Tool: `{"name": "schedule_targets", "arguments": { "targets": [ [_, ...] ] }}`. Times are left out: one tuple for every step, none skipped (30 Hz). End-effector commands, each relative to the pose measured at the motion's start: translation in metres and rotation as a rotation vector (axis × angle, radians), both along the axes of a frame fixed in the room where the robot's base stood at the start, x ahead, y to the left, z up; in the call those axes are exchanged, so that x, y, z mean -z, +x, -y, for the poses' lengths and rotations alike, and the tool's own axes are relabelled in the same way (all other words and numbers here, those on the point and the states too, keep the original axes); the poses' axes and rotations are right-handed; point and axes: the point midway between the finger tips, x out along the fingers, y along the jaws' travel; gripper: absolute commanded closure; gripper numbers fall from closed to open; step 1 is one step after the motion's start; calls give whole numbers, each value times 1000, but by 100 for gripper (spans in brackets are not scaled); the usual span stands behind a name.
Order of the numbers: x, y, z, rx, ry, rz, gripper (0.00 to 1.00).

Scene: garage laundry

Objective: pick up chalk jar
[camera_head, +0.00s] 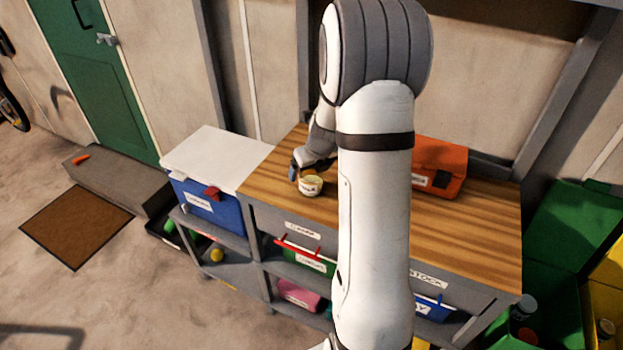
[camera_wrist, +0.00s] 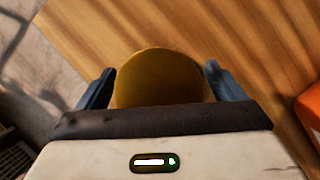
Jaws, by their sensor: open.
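The chalk jar (camera_head: 310,186) is a small pale jar with a label and a yellowish top, standing on the wooden bench top near its left front edge. In the wrist view its round yellow-brown top (camera_wrist: 160,78) lies between the two fingers, and its lower part is hidden by my gripper's body. My gripper (camera_head: 298,172) is at the jar in the head view; the wrist view shows my gripper (camera_wrist: 160,88) open, with one finger on each side of the jar. I see a small gap at each finger.
The wooden bench top (camera_head: 470,220) is clear in front. An orange toolbox (camera_head: 438,165) stands at the back right, behind my arm. A blue cooler with a white lid (camera_head: 218,158) stands left of the bench. Green bins (camera_head: 570,225) are at the right.

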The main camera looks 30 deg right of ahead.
Motion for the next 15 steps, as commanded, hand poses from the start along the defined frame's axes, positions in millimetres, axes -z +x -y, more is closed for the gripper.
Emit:
{"name": "schedule_targets", "arguments": {
  "targets": [
    [6, 2, 0, -1, 0, -2, 11],
    [8, 3, 0, -1, 0, -2, 11],
    [10, 3, -1, -2, 0, -2, 11],
    [10, 4, 0, -2, -1, -1, 11],
    [10, 4, 0, -2, -1, -1, 11],
    [10, 4, 0, -2, -1, 0, 11],
    [10, 4, 0, -2, -1, 0, 11],
    [10, 4, 0, -2, -1, 0, 11],
    [10, 4, -1, -2, -1, 0, 11],
    [10, 4, -1, -2, -1, 0, 11],
    [10, 4, -1, -2, -1, 0, 12],
    [10, 4, -1, -2, -1, 0, 16],
    [10, 4, -1, -2, -1, 0, 18],
    [10, 4, -1, -2, -1, 0, 21],
    [10, 4, -1, -3, -1, 0, 24]
  ]
}}
